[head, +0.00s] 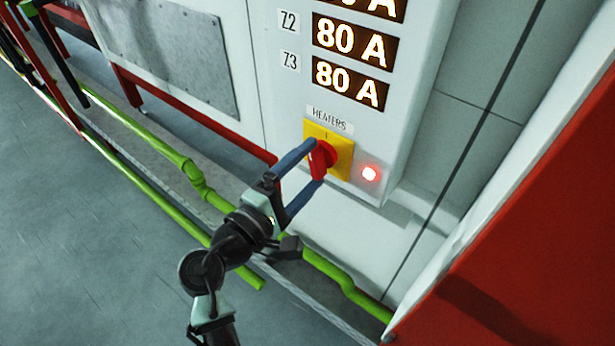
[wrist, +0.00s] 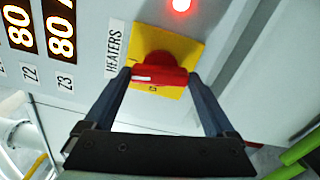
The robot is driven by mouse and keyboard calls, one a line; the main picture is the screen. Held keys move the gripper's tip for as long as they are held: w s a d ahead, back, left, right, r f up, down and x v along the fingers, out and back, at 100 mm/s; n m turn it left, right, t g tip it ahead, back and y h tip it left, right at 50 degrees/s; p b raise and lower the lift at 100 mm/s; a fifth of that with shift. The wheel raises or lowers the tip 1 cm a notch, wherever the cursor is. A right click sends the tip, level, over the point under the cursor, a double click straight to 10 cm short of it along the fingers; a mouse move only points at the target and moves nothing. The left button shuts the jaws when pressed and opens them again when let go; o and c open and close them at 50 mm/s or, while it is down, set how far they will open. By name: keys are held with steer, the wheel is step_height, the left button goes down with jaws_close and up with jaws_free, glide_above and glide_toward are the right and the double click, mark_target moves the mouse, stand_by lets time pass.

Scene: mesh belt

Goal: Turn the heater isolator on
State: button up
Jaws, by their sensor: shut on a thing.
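The heater isolator is a red rotary handle (head: 323,158) on a yellow plate (head: 343,163), under a HEATERS label (head: 329,119). The handle also shows in the wrist view (wrist: 160,72). My gripper (head: 317,162) is shut on the handle, one finger at each end, as the wrist view (wrist: 159,77) shows. The handle stands about upright on the panel, its white mark at the upper end, toward the I mark on the plate. A 0 mark (wrist: 152,88) shows at the plate's left side. A red lamp (head: 369,173) right of the plate is lit.
Lit displays (head: 350,83) reading 80 A sit above the isolator. Green pipes (head: 165,153) and a red frame (head: 195,115) run low along the machine at left. A large red panel (head: 520,240) stands close at right. Grey floor (head: 90,220) is clear at left.

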steer(key=shift+f+m+b, duration=0.1)
steer(key=shift+m+b, duration=0.75)
steer(key=shift+m, duration=0.25)
steer(key=o, duration=1.1)
steer(key=shift+c, duration=0.2)
steer(key=shift+s+a, duration=0.1)
steer(key=v, duration=1.2)
steer(key=shift+s+a, duration=0.2)
steer(key=shift+s, duration=0.1)
